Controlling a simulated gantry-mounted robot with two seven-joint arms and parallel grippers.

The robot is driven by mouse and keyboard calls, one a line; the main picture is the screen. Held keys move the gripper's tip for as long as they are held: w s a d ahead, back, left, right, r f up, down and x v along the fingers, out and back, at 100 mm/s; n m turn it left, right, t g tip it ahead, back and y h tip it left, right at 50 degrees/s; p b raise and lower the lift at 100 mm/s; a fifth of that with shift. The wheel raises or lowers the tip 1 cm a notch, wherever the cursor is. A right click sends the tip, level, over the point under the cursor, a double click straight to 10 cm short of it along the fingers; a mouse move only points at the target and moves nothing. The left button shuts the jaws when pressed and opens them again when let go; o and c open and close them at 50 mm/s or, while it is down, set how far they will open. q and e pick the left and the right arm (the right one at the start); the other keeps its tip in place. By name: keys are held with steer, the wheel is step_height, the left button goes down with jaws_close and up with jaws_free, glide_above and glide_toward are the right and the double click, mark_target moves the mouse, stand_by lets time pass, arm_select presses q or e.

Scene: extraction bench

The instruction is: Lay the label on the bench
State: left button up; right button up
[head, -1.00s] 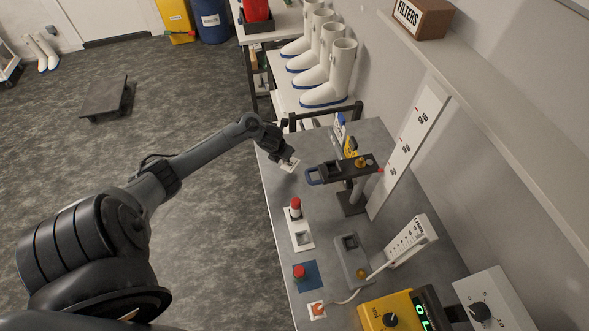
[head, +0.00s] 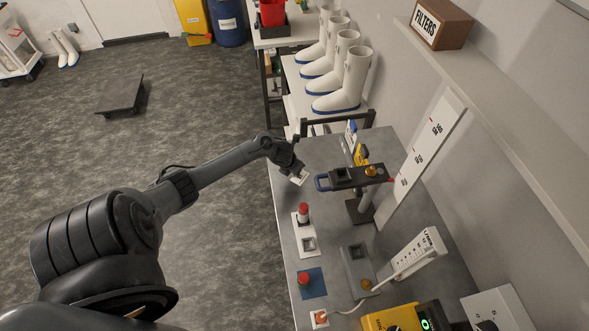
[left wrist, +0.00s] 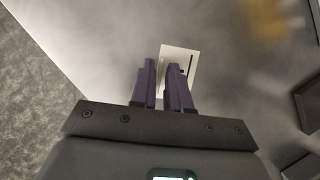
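The label (head: 299,177) is a small white card with a dark mark. In the left wrist view, the label (left wrist: 181,62) sits at and behind the purple fingers (left wrist: 165,82). A narrow strip of white shows between them. The gripper appears shut on it; the right finger hides part of the label. Whether the label touches the bench cannot be told. My right gripper is not in view.
A stand with a blue-handled clamp (head: 345,178) is close right of the gripper. Red-topped items (head: 303,212) and a blue mat (head: 311,284) lie nearer. A white power strip (head: 416,254) and a tall scale board (head: 420,160) are on the right. Bench around the label is bare.

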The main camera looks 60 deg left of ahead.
arm_select(q)
steer(key=shift+o, duration=0.8)
steer(key=shift+r, duration=0.15)
steer(key=shift+s+r, duration=0.1)
steer(key=shift+r, duration=0.2)
steer(key=p+v, duration=0.2)
steer(key=v, duration=0.9)
steer(key=shift+d, duration=0.15)
steer(key=shift+s, duration=0.2)
